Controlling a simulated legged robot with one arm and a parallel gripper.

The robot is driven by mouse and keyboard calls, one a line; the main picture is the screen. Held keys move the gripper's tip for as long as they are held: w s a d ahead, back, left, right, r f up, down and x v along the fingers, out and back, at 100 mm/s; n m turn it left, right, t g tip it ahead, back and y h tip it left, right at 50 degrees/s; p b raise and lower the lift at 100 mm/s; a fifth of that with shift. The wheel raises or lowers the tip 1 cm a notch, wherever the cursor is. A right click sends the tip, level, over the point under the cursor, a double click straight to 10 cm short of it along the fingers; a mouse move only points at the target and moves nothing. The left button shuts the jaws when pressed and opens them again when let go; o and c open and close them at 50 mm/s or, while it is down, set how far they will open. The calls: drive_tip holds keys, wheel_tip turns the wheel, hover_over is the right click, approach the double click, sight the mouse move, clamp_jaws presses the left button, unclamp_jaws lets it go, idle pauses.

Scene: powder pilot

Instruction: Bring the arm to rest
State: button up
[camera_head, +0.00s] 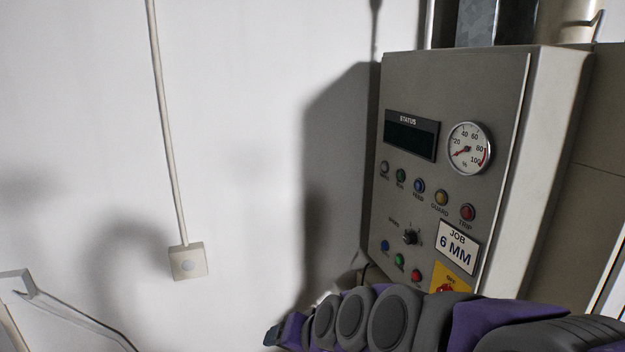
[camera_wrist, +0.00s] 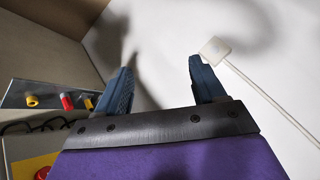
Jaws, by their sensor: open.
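My arm, purple and grey, reaches in along the bottom right of the head view, in front of the lower part of the control panel. My gripper (camera_wrist: 160,85) shows in the wrist view with two dark blue fingers spread apart and nothing between them. In the head view only a dark blue piece of the gripper (camera_head: 274,335) shows at the bottom, left of the panel. The fingers point toward the white wall (camera_wrist: 158,45) and appear clear of it.
A grey control panel (camera_head: 460,90) stands at right with a gauge (camera_head: 469,148), a status display (camera_head: 411,135), lamps, and a "JOB 6 MM" label (camera_head: 457,247). A white wall box (camera_head: 187,262) hangs on a conduit at left. A metal rail (camera_head: 75,318) shows at lower left.

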drive_tip(key=s+d+f+g+h, duration=0.2)
drive_tip(key=s+d, duration=0.4)
drive_tip(key=s, duration=0.3)
drive_tip(key=s+d+f+n+g+h+b, duration=0.1)
drive_tip(key=s+d+f+g+h, duration=0.1)
drive_tip(key=s+d, duration=0.4)
drive_tip(key=s+d+f+g+h, duration=0.1)
drive_tip(key=s+d+f+g, duration=0.2)
drive_tip(key=s, duration=1)
drive_tip(key=d, duration=0.3)
drive_tip(key=shift+n+g+h, duration=0.3)
drive_tip(key=shift+g+h, duration=0.1)
